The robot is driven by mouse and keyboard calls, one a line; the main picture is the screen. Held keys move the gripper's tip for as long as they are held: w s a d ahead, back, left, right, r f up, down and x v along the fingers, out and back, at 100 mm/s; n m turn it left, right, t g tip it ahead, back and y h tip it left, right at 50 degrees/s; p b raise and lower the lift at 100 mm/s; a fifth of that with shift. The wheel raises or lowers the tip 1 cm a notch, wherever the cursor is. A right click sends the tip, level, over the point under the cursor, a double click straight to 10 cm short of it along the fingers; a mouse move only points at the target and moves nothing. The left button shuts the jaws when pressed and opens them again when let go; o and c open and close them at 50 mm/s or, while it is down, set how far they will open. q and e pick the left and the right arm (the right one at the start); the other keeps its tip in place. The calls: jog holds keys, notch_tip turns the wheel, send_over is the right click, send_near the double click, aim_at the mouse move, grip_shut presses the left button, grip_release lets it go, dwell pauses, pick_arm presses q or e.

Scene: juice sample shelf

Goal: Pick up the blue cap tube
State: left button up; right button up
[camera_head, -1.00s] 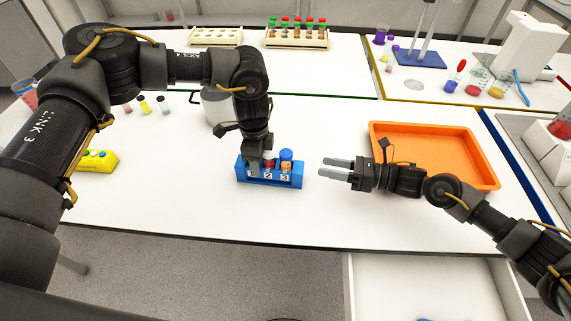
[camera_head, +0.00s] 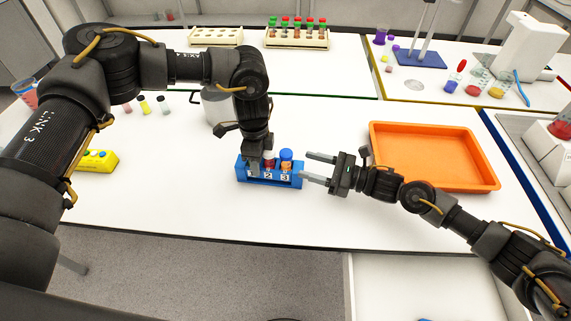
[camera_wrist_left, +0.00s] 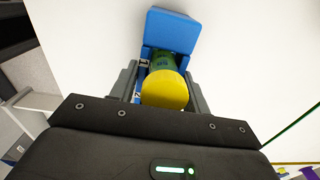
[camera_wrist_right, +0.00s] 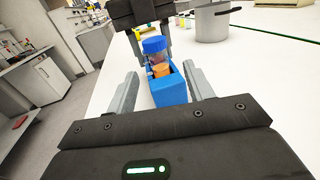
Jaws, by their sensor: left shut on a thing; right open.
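The blue rack (camera_head: 270,181) with labels 1, 2 and 3 stands on the white table. In the left wrist view a yellow-capped tube (camera_wrist_left: 165,90) sits at slot 1. My left gripper (camera_head: 254,167) points down at the slot 1 end, its fingers shut across the rack around that tube. My right gripper (camera_head: 306,168) is open and empty just right of the rack, facing the blue cap tube.
An orange tray (camera_head: 440,186) lies to the right. A grey pot (camera_head: 214,104) stands behind my left gripper, and a yellow device (camera_head: 97,161) lies at the left. The front edge of the table is clear.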

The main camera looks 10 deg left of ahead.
aim_at(293, 161)
jog(key=shift+x, duration=2.8)
jog(key=shift+s, duration=0.15)
jog(key=c, duration=1.1)
